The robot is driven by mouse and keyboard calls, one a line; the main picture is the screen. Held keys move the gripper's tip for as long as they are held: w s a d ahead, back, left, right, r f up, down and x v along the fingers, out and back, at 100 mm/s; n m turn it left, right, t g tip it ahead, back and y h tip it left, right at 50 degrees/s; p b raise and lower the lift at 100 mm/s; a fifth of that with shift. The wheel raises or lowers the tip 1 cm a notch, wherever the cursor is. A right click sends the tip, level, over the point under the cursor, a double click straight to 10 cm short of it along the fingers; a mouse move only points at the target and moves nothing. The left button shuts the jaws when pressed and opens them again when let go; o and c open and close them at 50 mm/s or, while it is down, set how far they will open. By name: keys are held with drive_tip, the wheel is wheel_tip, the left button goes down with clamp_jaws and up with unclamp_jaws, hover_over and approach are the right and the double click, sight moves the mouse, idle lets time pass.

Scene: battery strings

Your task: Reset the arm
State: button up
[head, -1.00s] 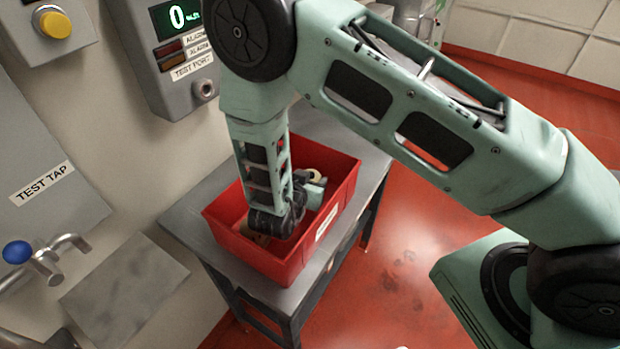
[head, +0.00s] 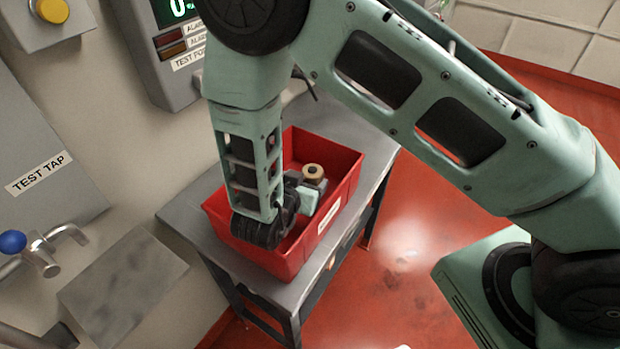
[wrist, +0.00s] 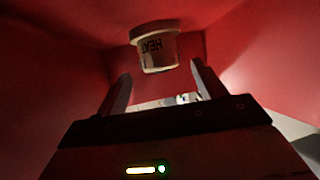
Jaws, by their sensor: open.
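My gripper (wrist: 162,86) is open in the wrist view, its two dark fingers apart. A pale round container (wrist: 156,50) with a wide rim and a label reading "HEAT" lies beyond the fingertips, against the red bin walls. No contact between the fingers and it shows. In the head view my arm reaches down into the red bin (head: 345,196), and the fingertips are hidden there.
The bin stands on a grey table (head: 200,213) beside the wall. A grey panel marked "TEST TAP" (head: 38,172), a blue-knobbed tap (head: 42,248) and a test-port box (head: 165,50) are at the left. Red floor (head: 390,250) is open to the right.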

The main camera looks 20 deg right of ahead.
drive_tip(key=shift+v, duration=1.1)
